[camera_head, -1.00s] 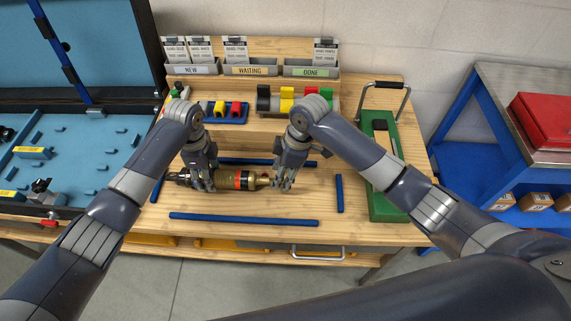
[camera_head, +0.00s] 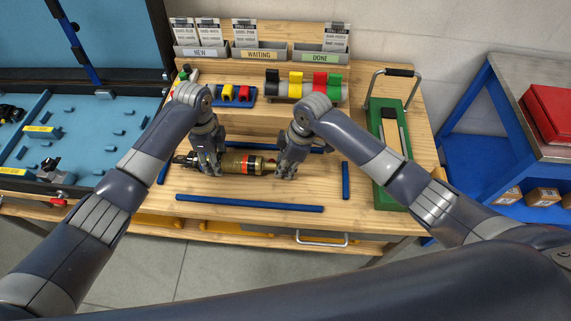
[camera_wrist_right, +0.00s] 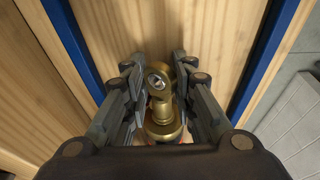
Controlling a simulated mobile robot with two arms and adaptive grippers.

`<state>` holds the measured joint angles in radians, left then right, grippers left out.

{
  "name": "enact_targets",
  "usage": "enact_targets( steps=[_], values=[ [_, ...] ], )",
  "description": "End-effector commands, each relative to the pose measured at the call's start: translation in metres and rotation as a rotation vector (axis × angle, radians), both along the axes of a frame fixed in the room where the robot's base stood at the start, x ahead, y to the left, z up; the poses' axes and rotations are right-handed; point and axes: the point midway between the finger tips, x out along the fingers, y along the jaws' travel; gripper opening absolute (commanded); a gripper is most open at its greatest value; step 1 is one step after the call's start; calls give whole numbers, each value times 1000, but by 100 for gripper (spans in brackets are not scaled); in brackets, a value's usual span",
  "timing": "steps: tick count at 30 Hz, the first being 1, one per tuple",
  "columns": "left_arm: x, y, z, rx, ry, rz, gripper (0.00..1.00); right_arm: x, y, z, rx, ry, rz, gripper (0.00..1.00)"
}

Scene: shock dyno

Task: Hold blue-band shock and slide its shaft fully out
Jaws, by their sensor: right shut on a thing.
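A brass-coloured shock (camera_head: 238,164) lies lengthwise on the bench, its label band showing red and black; I see no blue band on it. My left gripper (camera_head: 208,172) is at the left part of its body, with fingers over it; how tightly they close is not clear. My right gripper (camera_head: 287,174) is at the shock's right end. In the right wrist view its fingers (camera_wrist_right: 161,92) flank and are shut on the brass eyelet end (camera_wrist_right: 159,78), with a round brass collar (camera_wrist_right: 163,122) below it. The shaft is mostly hidden.
Blue strips frame the work area, one in front (camera_head: 250,203) and one at right (camera_head: 345,181). A green tool with a handle (camera_head: 392,150) stands right. Coloured clamps on a rack (camera_head: 305,88) and labelled bins (camera_head: 260,53) are behind.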

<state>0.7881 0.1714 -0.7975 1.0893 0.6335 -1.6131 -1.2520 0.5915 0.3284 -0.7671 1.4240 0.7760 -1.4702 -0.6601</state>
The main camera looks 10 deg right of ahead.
Motion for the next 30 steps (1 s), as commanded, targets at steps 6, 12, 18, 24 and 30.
enact_targets(
  steps=[6,12,18,24,30],
  values=[
    [1,-2,2,-6,-3,-6,1,-1,-2,-3,-5,2,-3,0],
    [1,-2,2,-6,-3,-7,1,0,-2,-2,-6,1,-3,0],
    [1,-2,3,-5,-4,-6,1,0,-2,1,-6,2,-4,0],
    [1,-2,2,-4,-4,-6,1,0,-2,2,-5,2,-3,0],
    [2,-1,4,-2,-5,-4,1,0,-2,3,-4,2,-3,0]
  ],
)
